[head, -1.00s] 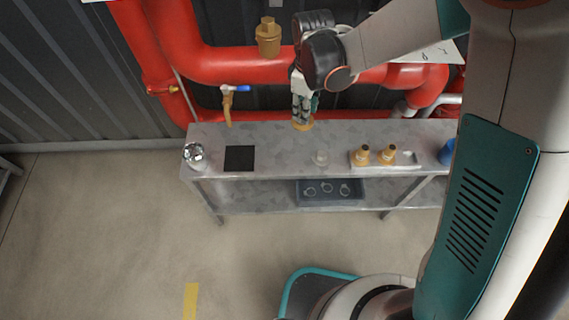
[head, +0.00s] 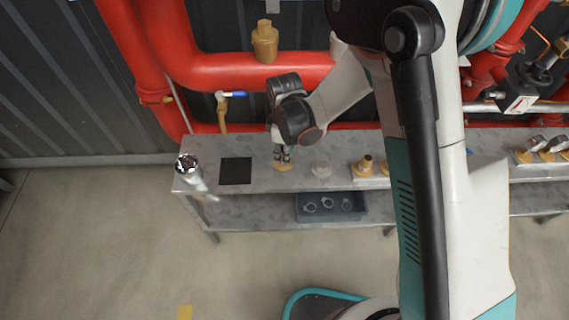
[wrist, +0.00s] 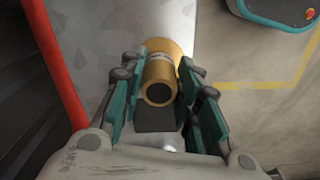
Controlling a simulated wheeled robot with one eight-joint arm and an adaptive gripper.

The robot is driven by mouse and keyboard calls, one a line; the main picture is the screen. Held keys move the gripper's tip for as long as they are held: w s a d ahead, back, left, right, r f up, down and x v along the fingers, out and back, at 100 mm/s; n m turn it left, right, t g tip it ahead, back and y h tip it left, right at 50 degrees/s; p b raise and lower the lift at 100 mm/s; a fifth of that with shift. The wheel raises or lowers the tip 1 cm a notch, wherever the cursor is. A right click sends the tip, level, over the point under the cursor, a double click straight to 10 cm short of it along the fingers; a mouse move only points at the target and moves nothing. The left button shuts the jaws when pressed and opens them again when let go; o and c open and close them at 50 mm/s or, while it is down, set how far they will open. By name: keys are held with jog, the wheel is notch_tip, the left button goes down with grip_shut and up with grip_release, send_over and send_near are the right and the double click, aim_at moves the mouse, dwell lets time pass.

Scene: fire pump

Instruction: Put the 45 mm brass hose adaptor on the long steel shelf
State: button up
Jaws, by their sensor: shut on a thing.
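The brass hose adaptor (head: 282,166) is in my gripper (head: 283,153), low over the long steel shelf (head: 263,183). I cannot tell whether its base touches the shelf top. In the wrist view the adaptor (wrist: 160,75) is a brass cylinder with a pale band and a dark open bore facing the camera. My gripper's teal and grey fingers (wrist: 157,90) are shut on it from both sides.
A chrome-topped item (head: 187,165) stands at the shelf's left end. A blue-handled tap (head: 222,105) and red pipes (head: 235,68) are behind. A bin (head: 330,206) is on the lower level.

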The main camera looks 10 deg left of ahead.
jog(key=shift+f+b, duration=0.9)
jog(key=shift+f, duration=1.65)
jog(key=shift+f, duration=0.1)
jog(key=o, duration=1.2)
notch_tip(320, 180, up, 12)
jog(key=p, duration=0.4)
